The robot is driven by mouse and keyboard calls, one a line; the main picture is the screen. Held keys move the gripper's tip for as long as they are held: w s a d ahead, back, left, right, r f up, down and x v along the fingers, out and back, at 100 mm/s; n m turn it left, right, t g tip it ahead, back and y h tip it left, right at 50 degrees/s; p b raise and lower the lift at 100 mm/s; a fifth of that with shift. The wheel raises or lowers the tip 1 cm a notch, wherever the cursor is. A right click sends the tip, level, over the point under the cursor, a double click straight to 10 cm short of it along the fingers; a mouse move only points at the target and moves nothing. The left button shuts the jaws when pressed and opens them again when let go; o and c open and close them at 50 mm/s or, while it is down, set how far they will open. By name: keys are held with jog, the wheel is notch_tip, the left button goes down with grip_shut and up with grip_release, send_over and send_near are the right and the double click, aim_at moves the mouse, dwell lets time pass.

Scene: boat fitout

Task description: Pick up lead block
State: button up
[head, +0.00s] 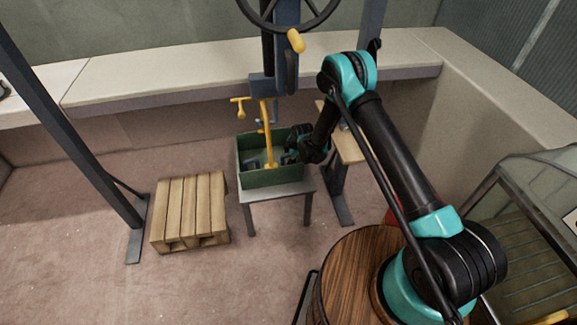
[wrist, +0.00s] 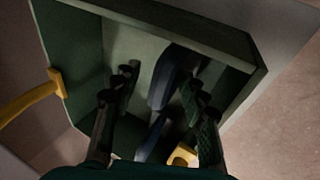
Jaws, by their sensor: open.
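A dark blue-grey block (wrist: 170,78), which looks like the lead block, lies in the green crate (head: 272,179) in the wrist view. A similar blue-grey piece (wrist: 152,138) shows closer to my gripper's base; I cannot tell if the two are separate. My gripper (wrist: 158,82) is open and reaches down into the crate, with one finger on each side of the block. The right finger is very close to the block; contact cannot be told. In the head view my gripper (head: 289,157) is at the crate's right side, and the block is not clear there.
The crate stands on a small grey table (head: 279,195). A yellow-handled tool (head: 265,130) rises from the crate's area, and a yellow piece (wrist: 182,155) shows inside. A wooden pallet (head: 188,208) lies left. The crate walls (wrist: 240,48) surround my fingers.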

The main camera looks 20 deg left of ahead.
grip_shut()
dwell(0.3)
jog(key=shift+r, duration=0.1)
dwell(0.4)
